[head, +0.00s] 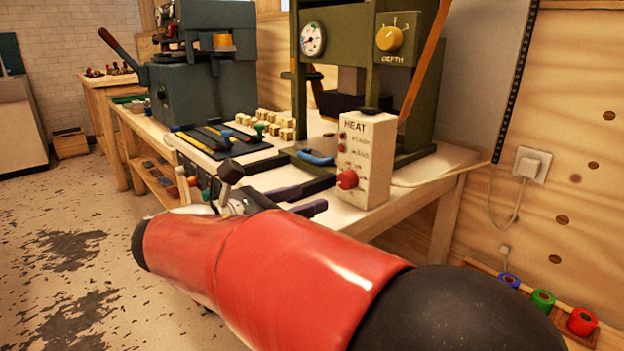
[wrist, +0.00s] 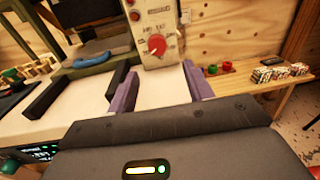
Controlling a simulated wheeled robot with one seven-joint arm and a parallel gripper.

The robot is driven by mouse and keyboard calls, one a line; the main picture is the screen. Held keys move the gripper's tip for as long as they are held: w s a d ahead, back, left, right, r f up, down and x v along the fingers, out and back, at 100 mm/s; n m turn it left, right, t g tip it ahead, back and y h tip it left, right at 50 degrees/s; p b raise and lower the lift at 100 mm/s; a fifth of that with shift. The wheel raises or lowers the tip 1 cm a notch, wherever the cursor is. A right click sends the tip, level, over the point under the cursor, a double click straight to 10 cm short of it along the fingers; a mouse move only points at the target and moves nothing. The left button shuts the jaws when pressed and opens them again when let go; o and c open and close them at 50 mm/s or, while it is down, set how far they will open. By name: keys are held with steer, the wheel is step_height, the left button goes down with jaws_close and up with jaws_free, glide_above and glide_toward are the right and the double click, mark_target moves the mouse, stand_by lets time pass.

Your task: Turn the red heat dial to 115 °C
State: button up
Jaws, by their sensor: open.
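The red heat dial (head: 347,179) sits low on the front of a cream control box (head: 371,150) marked HEAT. In the wrist view the dial (wrist: 156,46) is near the top centre, with a light pointer mark. Its scale is too small to read. My gripper (head: 312,196) has two purple fingers spread apart, empty, in front of and a little left of the box. In the wrist view my gripper (wrist: 161,72) shows one finger on each side, with the dial ahead between them. I see no contact with the dial.
The green press (head: 352,70) with a yellow depth knob (head: 389,38) stands behind the box. A blue handle (head: 316,157) lies left of it. A tool mat (head: 216,146) and small blocks are farther left. Foil rolls (head: 543,299) sit on a low shelf at right.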

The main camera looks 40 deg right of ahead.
mark_target(342, 182)
steer(key=shift+w+d+r, duration=0.2)
steer(key=shift+d+r, duration=0.05)
steer(key=shift+d, duration=0.45)
steer(key=d, duration=0.6)
steer(key=shift+d, duration=0.3)
steer(key=c, duration=1)
steer(key=shift+o, duration=0.2)
